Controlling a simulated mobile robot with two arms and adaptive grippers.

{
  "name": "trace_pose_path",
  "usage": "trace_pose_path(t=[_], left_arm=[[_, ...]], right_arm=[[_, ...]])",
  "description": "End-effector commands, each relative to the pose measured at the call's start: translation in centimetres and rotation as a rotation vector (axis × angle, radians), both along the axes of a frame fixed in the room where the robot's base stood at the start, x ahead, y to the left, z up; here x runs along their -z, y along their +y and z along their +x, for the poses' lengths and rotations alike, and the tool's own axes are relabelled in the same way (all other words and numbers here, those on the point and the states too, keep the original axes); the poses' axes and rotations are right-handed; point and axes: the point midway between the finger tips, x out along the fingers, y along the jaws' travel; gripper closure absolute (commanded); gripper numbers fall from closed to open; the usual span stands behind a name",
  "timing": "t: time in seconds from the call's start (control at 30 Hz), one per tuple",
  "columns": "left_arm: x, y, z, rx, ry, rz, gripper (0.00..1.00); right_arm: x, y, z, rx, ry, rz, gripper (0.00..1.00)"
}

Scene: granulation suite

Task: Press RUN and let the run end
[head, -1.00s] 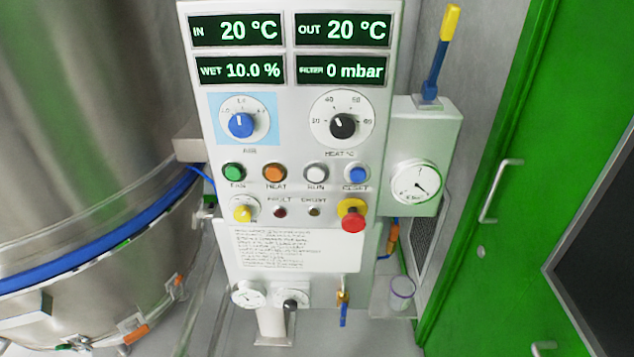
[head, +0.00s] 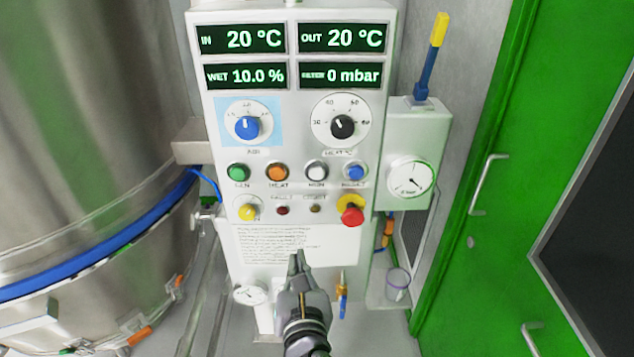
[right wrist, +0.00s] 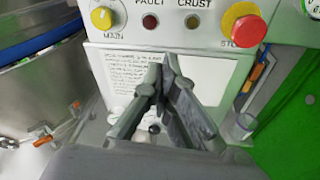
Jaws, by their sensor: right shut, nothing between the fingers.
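The control panel (head: 299,148) faces me with four lit displays reading IN 20 °C, OUT 20 °C, WET 10.0 % and FILTER 0 mbar. The white RUN button (head: 317,171) sits in the button row, between the orange HEAT button (head: 277,173) and the blue RESET button (head: 355,171). The green FAN button (head: 238,173) is at the row's left. My right gripper (head: 296,256) is shut and empty, in front of the text label below the buttons. In the right wrist view its fingertips (right wrist: 165,62) meet below the FAULT and CRUST lamps. My left gripper is not in view.
The red stop knob (head: 351,212) sticks out at the panel's lower right. The yellow MAIN knob (head: 248,211) is at lower left. A large steel vessel (head: 85,130) stands left, a side box with a gauge (head: 410,177) right, and a green door (head: 480,220) beyond.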

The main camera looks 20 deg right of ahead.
Motion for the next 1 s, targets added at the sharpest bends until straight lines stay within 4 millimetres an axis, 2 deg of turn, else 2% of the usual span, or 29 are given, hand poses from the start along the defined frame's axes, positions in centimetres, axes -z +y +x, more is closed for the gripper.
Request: trace_pose_path(t=[0.03, 0.1, 0.2, 0.3, 0.77, 0.87, 1.0], left_arm=[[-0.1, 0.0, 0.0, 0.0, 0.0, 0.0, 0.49], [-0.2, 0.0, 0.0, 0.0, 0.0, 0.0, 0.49], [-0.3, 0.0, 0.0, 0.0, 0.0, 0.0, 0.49], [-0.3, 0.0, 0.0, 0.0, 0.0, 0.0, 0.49], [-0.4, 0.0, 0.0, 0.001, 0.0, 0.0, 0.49], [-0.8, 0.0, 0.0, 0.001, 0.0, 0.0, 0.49], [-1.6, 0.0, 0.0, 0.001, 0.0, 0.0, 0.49]], right_arm=[[-2.9, -0.7, -0.5, 0.017, -0.037, -0.052, 1.0], [-5.7, -1.8, -1.2, 0.043, -0.069, -0.126, 1.0], [-8.5, -2.9, -2.2, 0.075, -0.097, -0.2, 1.0], [-9.9, -3.6, -2.8, 0.095, -0.109, -0.24, 1.0], [-10.4, -3.9, -2.6, 0.101, -0.112, -0.255, 1.0], [-10.6, -4.2, -1.6, 0.102, -0.113, -0.257, 1.0], [-10.7, -4.9, 0.8, 0.103, -0.113, -0.257, 1.0]])
